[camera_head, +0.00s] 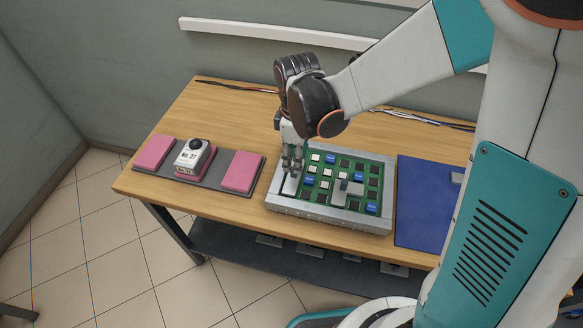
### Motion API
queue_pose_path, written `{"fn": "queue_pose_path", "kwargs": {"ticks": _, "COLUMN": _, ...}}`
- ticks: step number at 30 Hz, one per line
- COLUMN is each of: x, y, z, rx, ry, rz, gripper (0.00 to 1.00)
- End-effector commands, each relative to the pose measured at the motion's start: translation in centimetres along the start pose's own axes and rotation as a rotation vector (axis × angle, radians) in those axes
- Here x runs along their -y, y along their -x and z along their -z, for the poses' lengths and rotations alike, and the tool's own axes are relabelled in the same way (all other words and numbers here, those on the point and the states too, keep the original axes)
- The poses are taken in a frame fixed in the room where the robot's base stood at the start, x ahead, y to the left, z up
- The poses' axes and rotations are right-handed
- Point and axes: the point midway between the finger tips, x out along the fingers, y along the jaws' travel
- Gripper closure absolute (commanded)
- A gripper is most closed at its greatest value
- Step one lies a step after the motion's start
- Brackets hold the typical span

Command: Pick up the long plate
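A green circuit board (328,207) sits in a grey metal tray (330,221) on the table. A narrow light-grey plate (290,184) lies along the left side of the board and looks like the long plate. Another grey plate (347,191) with a raised dark block lies right of the board's middle. My gripper (292,168) points down at the left plate's far end, its fingertips at or just above it. The fingers partly cover that end. Whether they are apart or closed on the plate is too small to tell.
A dark mat with pink pads (241,171) and a white-and-black device labelled No. 27 (193,157) lies to the left on the wooden table (225,110). A blue mat (418,205) lies to the right. Cables (235,86) run along the back edge.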

Motion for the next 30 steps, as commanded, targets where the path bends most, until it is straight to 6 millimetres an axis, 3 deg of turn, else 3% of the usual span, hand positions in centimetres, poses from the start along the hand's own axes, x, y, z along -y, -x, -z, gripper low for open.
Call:
{"fn": "queue_pose_path", "kwargs": {"ticks": 5, "x": 0.0, "y": -0.9, "z": -0.1, "rx": 0.0, "ry": -0.001, "rz": 0.0, "gripper": 0.62}}
{"fn": "queue_pose_path", "kwargs": {"ticks": 15, "x": 0.1, "y": -5.3, "z": -0.2, "rx": 0.0, "ry": -0.002, "rz": 0.0, "gripper": 0.62}}
{"fn": "queue_pose_path", "kwargs": {"ticks": 22, "x": 0.2, "y": -5.3, "z": -0.2, "rx": 0.0, "ry": -0.002, "rz": 0.0, "gripper": 0.62}}
{"fn": "queue_pose_path", "kwargs": {"ticks": 27, "x": 0.2, "y": -5.3, "z": -0.2, "rx": 0.0, "ry": -0.002, "rz": 0.0, "gripper": 0.98}}
{"fn": "queue_pose_path", "kwargs": {"ticks": 30, "x": 0.2, "y": -5.3, "z": -0.2, "rx": 0.0, "ry": -0.002, "rz": 0.0, "gripper": 1.0}}
